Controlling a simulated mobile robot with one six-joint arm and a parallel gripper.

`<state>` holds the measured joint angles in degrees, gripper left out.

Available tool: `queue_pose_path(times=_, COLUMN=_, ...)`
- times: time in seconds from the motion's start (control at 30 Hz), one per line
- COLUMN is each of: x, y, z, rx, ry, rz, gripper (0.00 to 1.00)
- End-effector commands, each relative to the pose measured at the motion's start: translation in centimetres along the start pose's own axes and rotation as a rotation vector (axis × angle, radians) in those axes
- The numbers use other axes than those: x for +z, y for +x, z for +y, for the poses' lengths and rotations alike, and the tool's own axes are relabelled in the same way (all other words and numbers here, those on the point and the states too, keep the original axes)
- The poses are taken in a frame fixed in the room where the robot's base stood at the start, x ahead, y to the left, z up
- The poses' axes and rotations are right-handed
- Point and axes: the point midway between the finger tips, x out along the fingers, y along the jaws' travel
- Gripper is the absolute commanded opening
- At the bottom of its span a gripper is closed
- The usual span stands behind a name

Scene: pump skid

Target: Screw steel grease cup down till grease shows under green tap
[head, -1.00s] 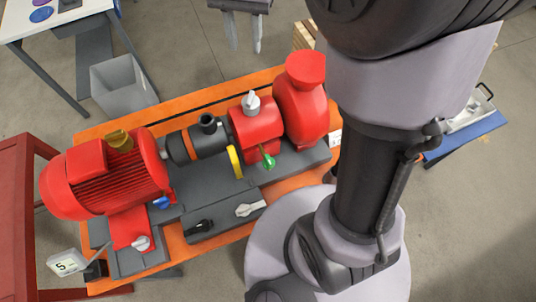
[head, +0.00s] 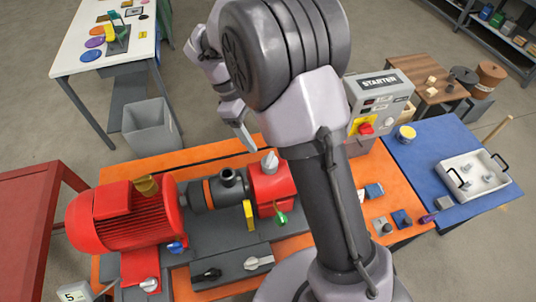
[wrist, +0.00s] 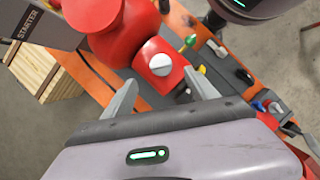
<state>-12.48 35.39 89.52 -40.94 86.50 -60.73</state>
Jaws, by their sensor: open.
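The steel grease cup (head: 270,161) stands upright on the red bearing housing (head: 268,187). The green tap (head: 281,218) is low on the housing's near side. In the wrist view the cup (wrist: 160,65) shows as a round grey knob with a slot across it, and the green tap (wrist: 188,42) is just beyond. My gripper (wrist: 160,80) is open, with the cup seen between its fingertips and apart from both. In the head view one pale finger of my gripper (head: 243,135) points down, above and left of the cup. I cannot make out any grease under the tap.
A red motor (head: 125,215) with a brass cup (head: 147,185) stands left on the orange skid. A dark fitting (head: 228,177) rises beside the housing. A starter box (head: 381,95) and a blue table (head: 440,165) stand right. My arm hides the pump's right part.

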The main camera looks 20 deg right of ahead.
Motion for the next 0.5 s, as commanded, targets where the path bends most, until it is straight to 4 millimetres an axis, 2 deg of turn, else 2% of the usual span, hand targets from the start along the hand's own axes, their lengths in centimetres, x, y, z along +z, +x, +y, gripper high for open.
queue_pose_path(times=0.03, x=0.0, y=1.8, z=-0.1, rx=-0.004, ry=0.000, rz=-0.002, gripper=0.67)
queue_pose_path(times=0.2, x=0.0, y=6.0, z=-0.1, rx=-0.003, ry=0.001, rz=0.000, gripper=0.67)
queue_pose_path(times=0.33, x=0.0, y=8.0, z=0.0, rx=-0.001, ry=0.001, rz=0.000, gripper=0.67)
queue_pose_path(times=0.5, x=0.0, y=8.8, z=0.0, rx=0.000, ry=0.002, rz=0.002, gripper=0.67)
